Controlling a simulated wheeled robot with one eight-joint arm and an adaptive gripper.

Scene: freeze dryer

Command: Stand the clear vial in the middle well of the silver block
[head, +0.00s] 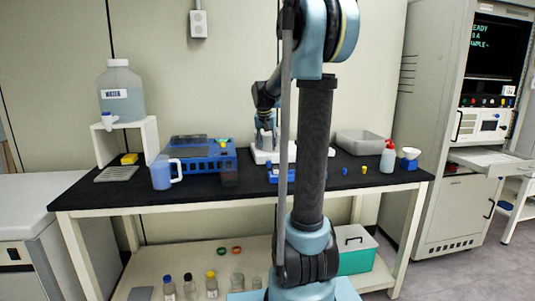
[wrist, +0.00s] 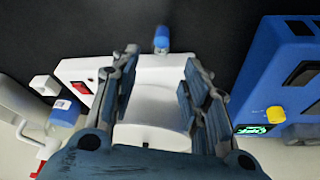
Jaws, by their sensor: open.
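My gripper (wrist: 162,62) is open in the wrist view, its two dark jaws spread with nothing held between them. A white device with a round top (wrist: 158,98) lies below the jaws. A small blue-capped object (wrist: 161,38) stands on the black bench just beyond the fingertips; I cannot tell whether it is the clear vial. In the head view my gripper (head: 265,142) is small and over the white device (head: 262,156), partly behind my arm. I cannot make out the silver block or its wells in either view; my arm hides part of the bench.
The black bench (head: 215,200) carries a blue instrument (head: 205,160), a blue pitcher (head: 161,174), a water jug on a white stand (head: 121,92), a grey tub (head: 360,142) and a red-topped bottle (head: 387,157). Small blue and yellow items (head: 364,170) lie at right. Another blue instrument (wrist: 275,75) flanks my gripper.

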